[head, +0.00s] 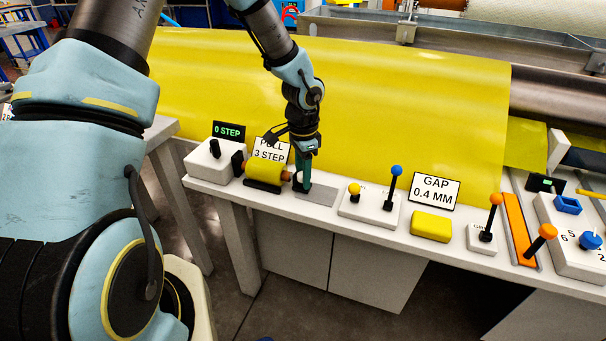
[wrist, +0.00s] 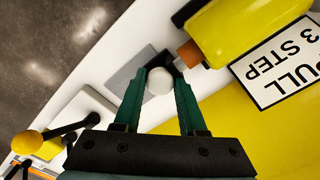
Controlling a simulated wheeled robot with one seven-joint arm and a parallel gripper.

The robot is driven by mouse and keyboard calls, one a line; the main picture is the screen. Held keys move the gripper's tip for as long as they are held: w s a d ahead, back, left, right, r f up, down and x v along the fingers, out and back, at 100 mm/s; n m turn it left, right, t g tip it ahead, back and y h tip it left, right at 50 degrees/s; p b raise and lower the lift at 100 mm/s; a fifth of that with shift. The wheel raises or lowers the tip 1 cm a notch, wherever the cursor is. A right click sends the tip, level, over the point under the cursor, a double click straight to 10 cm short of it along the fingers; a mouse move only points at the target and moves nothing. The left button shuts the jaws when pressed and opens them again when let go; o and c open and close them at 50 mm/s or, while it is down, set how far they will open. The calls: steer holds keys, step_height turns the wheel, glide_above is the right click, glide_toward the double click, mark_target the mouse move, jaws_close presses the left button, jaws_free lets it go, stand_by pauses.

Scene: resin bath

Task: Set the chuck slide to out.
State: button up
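A white ball knob (wrist: 159,82) sits over a grey plate (head: 316,196) on the white bench, at the right end of the yellow roll (head: 265,171). It appears to be the chuck slide's handle. My gripper (head: 303,178) points down at it. An orange-brown chuck end (wrist: 194,54) sits between the knob and the roll. The slide's lower part is mostly hidden.
A "PULL 3 STEP" sign (head: 270,150) stands behind the roll, with a switch box (head: 209,162) to the left. To the right are a box with yellow and blue levers (head: 368,209), a yellow block (head: 431,226) and orange-knobbed levers (head: 487,236). A yellow sheet (head: 400,110) hangs behind.

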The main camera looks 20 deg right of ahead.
jaws_close()
stand_by(0.9)
